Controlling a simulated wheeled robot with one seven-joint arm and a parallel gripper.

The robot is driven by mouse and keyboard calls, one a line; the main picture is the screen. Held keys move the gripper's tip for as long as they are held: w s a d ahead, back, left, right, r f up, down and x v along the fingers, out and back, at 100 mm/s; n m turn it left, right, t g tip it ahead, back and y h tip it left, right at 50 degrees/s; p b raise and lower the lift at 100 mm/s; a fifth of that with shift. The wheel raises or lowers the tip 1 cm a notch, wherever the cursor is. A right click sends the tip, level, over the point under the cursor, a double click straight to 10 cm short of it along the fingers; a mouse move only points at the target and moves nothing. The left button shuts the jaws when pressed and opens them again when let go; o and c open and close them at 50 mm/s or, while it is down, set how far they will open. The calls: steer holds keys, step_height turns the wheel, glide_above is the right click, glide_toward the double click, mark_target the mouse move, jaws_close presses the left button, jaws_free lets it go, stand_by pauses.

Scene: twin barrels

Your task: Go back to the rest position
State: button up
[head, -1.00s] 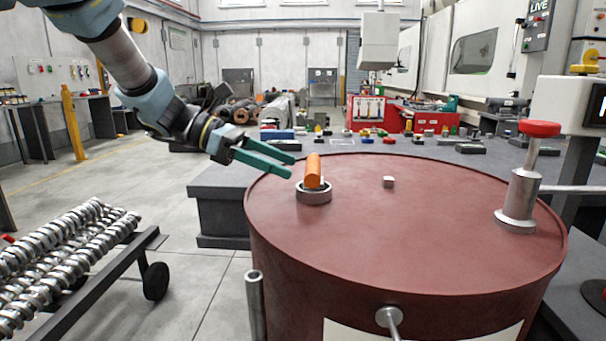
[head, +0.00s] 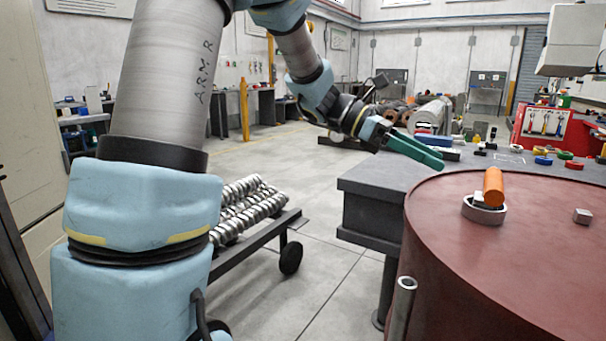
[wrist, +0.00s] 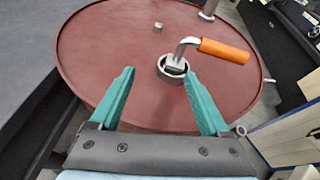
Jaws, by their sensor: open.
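My gripper (head: 441,160) is open and empty, its two green fingers apart. In the head view it hangs left of the dark red barrel (head: 470,265), past the rim. In the wrist view the gripper (wrist: 158,73) points toward the barrel top (wrist: 110,40). A crank with an orange handle (head: 493,187) stands in a metal ring (head: 484,211) on the barrel top. The orange handle (wrist: 225,50) also shows in the wrist view, apart from the fingers. My blue and grey arm fills the left of the head view.
A small metal cube (head: 582,216) sits on the barrel top. A dark workbench (head: 375,185) with small parts stands behind the barrel. A cart of crankshafts (head: 245,215) stands to the left. Open floor (head: 325,250) lies between cart and barrel. A pipe (head: 402,305) stands beside the barrel.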

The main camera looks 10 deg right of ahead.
steer(key=w+a+f+n+t+h, duration=0.1)
steer(key=w+a+n+t+h, duration=0.15)
steer(key=w+n+t, duration=1.1)
steer(key=w+a+f+n+t+y, duration=0.1)
steer(key=w+a+f+n+y, duration=0.25)
steer(key=a+n, duration=0.6)
steer(key=w+a+f+n+t+y, duration=0.2)
steer(key=w+a+f+n+y, duration=0.3)
steer(key=n, duration=0.7)
steer(key=s+a+f+n+g+y, duration=0.1)
steer(key=s+a+f+n+y, duration=0.2)
steer(key=a+n, duration=0.4)
steer(key=s+a+f+n+g+y, duration=0.2)
steer(key=s+a+f+n, duration=0.1)
steer(key=s+a+n, duration=0.3)
steer(key=s+a+f+n+g, duration=0.2)
steer(key=s+n, duration=0.3)
steer(key=s, duration=0.1)
steer(key=s+a+f+n+g, duration=0.2)
steer(key=s+n+g, duration=0.1)
steer(key=s+n, duration=0.35)
step_height(320, 180, up, 17)
steer(key=m+p, duration=0.1)
steer(key=p, duration=1.6)
steer(key=shift+w, duration=0.3)
